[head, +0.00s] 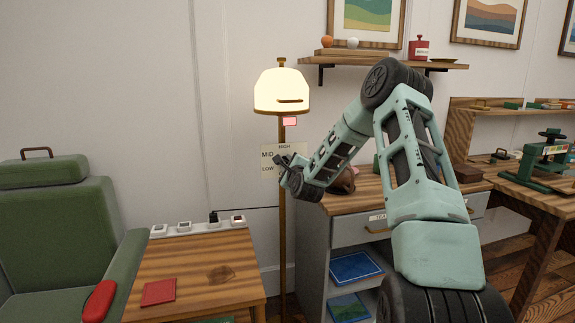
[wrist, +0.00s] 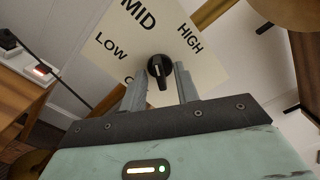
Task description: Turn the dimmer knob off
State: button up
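The dimmer knob (wrist: 159,71) is black with a pale pointer mark. It sits on a cream plate (wrist: 190,40) lettered LOW, MID and HIGH; another label is mostly hidden behind my left finger. In the head view the plate (head: 268,152) is on the lamp's pole, and my arm hides the knob. My gripper (wrist: 160,77) is open, with one finger on each side of the knob and gaps visible between. Whether the fingertips reach the knob's depth is hard to tell. My gripper (head: 284,168) is in front of the plate in the head view. The lamp (head: 280,88) glows brightly.
A wooden side table (head: 195,270) with a power strip (head: 198,227) and a red book (head: 158,292) stands lower left, beside a green armchair (head: 50,220). A desk with drawers (head: 345,232) stands right of the pole. A shelf (head: 390,62) hangs above.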

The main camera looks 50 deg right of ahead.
jog(key=shift+w, duration=0.1)
grip_shut()
jog(key=shift+n+b, duration=0.3)
jog(key=shift+n, duration=0.2)
jog(key=shift+n+b, duration=6.55)
jog(key=shift+n, duration=4.95)
